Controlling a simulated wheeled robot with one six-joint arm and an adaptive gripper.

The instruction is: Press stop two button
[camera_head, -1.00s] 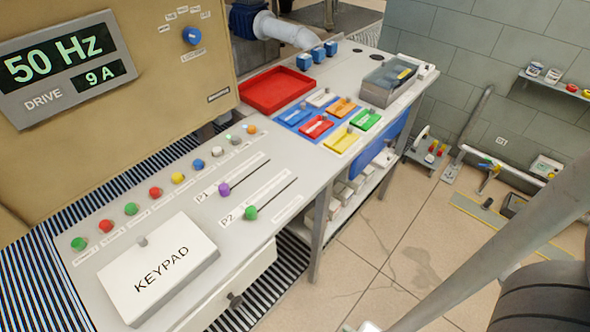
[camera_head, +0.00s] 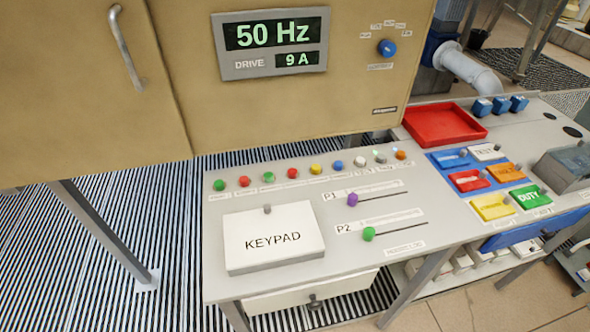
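A row of small round buttons runs along the back of the grey console top (camera_head: 400,262). From the left there are a green button (camera_head: 219,185), a red button (camera_head: 244,181), another green button (camera_head: 268,177), a second red button (camera_head: 292,173) and a yellow button (camera_head: 315,169), then blue, white, greyish and orange ones. The labels under them are too small to read, so I cannot tell by text which is stop two. My gripper is not in view.
A white keypad cover (camera_head: 274,237) lies in front of the buttons. Slider knobs, purple (camera_head: 352,199) and green (camera_head: 369,234), are to its right. A tan cabinet (camera_head: 170,90) with a drive display (camera_head: 272,46) stands behind. A red tray (camera_head: 444,124) lies at right.

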